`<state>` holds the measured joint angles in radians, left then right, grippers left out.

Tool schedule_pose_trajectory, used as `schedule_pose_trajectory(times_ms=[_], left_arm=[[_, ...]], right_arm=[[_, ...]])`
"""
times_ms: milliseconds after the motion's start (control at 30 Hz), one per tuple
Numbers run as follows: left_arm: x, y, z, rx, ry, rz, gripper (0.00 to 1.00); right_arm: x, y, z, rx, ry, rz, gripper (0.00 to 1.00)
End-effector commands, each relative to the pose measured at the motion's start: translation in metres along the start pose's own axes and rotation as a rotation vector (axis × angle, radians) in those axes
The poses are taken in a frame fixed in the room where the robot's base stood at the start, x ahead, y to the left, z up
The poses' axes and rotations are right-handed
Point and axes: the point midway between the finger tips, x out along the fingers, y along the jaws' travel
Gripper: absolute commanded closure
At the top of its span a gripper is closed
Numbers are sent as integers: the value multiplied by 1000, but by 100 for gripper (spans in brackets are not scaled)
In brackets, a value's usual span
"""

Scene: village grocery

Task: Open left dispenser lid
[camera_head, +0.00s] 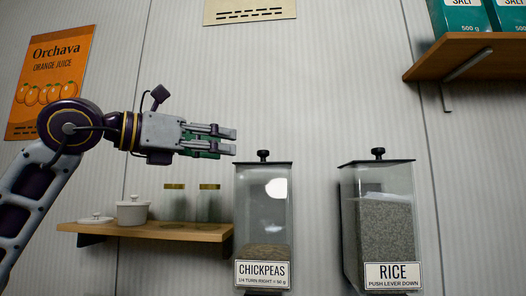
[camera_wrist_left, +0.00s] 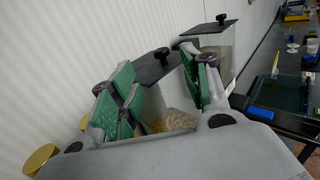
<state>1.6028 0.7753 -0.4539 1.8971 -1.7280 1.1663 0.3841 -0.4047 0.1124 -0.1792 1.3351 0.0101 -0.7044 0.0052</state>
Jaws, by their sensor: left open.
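The left dispenser is a clear bin (camera_head: 264,205) labelled CHICKPEAS, partly filled, with a flat black lid (camera_head: 280,163) and a round knob (camera_head: 263,155) on top. The lid lies flat on the bin. My left gripper (camera_head: 235,142) points right, its fingertips a little left of the knob and slightly above it. In the left wrist view the gripper (camera_wrist_left: 156,62) is open and empty, with green pads on its fingers. The black lid (camera_wrist_left: 150,70) and its knob (camera_wrist_left: 162,53) show between and beyond the fingers. My right gripper is not in view.
A RICE dispenser (camera_head: 386,220) with a black lid stands to the right. A wooden shelf (camera_head: 150,231) on the left holds a white pot (camera_head: 133,211) and jars (camera_head: 209,203). A higher shelf (camera_head: 465,55) carries salt boxes. A counter (camera_wrist_left: 275,60) shows at the right.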

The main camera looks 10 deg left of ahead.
Motion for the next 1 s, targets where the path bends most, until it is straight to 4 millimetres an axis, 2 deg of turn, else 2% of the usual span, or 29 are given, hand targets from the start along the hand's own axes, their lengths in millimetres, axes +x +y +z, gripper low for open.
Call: schedule_pose_trajectory(times_ms=[700,1000], left_arm=[[92,-1,0,0,2,-2,53],[117,0,0,0,1,0,53]], right_arm=[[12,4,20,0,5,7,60],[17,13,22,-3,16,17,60]])
